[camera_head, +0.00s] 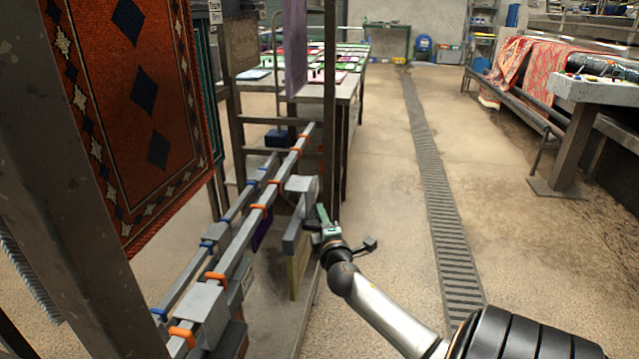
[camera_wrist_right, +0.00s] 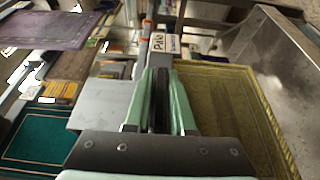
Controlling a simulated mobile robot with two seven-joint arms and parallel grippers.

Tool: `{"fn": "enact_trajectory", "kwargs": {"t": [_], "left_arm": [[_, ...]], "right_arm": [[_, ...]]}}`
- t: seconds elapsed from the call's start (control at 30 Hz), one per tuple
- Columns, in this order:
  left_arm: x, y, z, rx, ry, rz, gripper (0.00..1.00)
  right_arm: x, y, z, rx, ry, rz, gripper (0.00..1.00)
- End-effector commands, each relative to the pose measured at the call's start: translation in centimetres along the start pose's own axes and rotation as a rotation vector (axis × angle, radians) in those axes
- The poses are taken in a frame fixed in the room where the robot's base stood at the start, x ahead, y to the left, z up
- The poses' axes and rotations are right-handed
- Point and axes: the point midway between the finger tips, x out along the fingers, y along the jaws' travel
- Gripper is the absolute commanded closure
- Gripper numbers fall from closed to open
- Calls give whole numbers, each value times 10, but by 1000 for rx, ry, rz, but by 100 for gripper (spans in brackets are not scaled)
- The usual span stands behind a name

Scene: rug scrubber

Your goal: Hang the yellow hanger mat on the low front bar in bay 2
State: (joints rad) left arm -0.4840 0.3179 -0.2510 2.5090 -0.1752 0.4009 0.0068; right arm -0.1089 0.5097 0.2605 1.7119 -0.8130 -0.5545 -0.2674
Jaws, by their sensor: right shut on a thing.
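The yellow hanger mat (camera_head: 297,270) hangs beneath a grey hanger beside the front bar (camera_head: 247,232), the bar with orange clips. In the right wrist view the mat (camera_wrist_right: 235,105) is a yellow panel to the right of the fingers. My right gripper (camera_head: 320,222) is shut on the hanger, just right of the bar. Its fingers (camera_wrist_right: 160,92) are closed together around a dark part. A grey block at the hanger's top is close to the bar; I cannot tell whether it rests on it. Bay numbers are not readable. My left gripper is not in view.
A second bar with blue clips (camera_head: 228,218) runs behind the front one. Another grey hanger (camera_head: 203,300) sits on the front bar nearer me. A red patterned rug (camera_head: 130,110) hangs at left, and an upright post (camera_head: 329,100) stands beyond. Open floor lies right, along the drain (camera_head: 440,195).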

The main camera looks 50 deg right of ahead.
Motion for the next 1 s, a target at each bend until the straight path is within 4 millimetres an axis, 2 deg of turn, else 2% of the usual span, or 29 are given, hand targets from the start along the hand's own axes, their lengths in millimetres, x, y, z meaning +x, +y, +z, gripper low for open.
{"fn": "enact_trajectory", "kwargs": {"t": [1.0], "left_arm": [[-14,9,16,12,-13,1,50]], "right_arm": [[31,1,-75,1,1,4,100]]}}
